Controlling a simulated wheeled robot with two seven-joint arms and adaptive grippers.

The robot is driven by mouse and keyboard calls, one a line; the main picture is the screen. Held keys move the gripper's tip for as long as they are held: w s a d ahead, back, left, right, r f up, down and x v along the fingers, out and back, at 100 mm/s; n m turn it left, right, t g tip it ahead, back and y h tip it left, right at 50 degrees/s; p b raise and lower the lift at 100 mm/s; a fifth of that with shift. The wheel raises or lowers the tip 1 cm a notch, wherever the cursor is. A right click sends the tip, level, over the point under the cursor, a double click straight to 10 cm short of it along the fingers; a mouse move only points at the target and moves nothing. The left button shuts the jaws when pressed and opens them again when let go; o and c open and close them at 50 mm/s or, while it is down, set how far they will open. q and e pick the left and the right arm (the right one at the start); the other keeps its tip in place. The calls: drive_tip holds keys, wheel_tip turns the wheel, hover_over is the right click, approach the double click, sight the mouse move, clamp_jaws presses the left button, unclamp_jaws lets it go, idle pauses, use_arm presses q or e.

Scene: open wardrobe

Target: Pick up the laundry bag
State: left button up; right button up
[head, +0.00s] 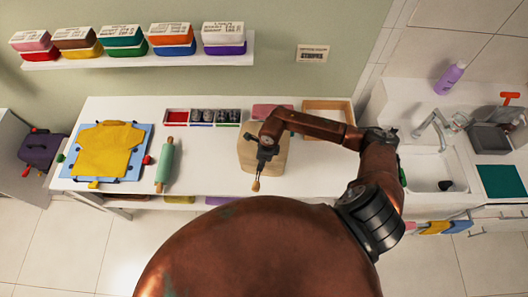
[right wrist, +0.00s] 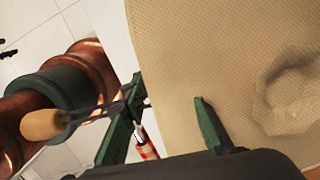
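A beige, woven-textured item (head: 247,153), which looks like the laundry bag, lies on the white table below my right gripper. In the right wrist view its fabric (right wrist: 215,65) fills the upper right, with a rounded dent. My right gripper (head: 263,162) hangs over its front part. In the right wrist view the gripper's two green fingers (right wrist: 165,118) stand apart, with the fabric beyond them; contact cannot be told. A thin tool with a wooden handle (right wrist: 42,124) shows at the left finger; how it is held is unclear. My left gripper is not in view.
On the white table (head: 215,165) lie a yellow shirt (head: 104,150), a teal rolling pin (head: 165,160), divided trays (head: 202,117) and a wooden tray (head: 325,118). A purple case (head: 40,148) stands far left. A sink (head: 432,172) is at right.

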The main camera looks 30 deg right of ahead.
drive_tip(key=shift+c, duration=0.4)
clamp_jaws()
drive_tip(key=shift+w+r, duration=0.1)
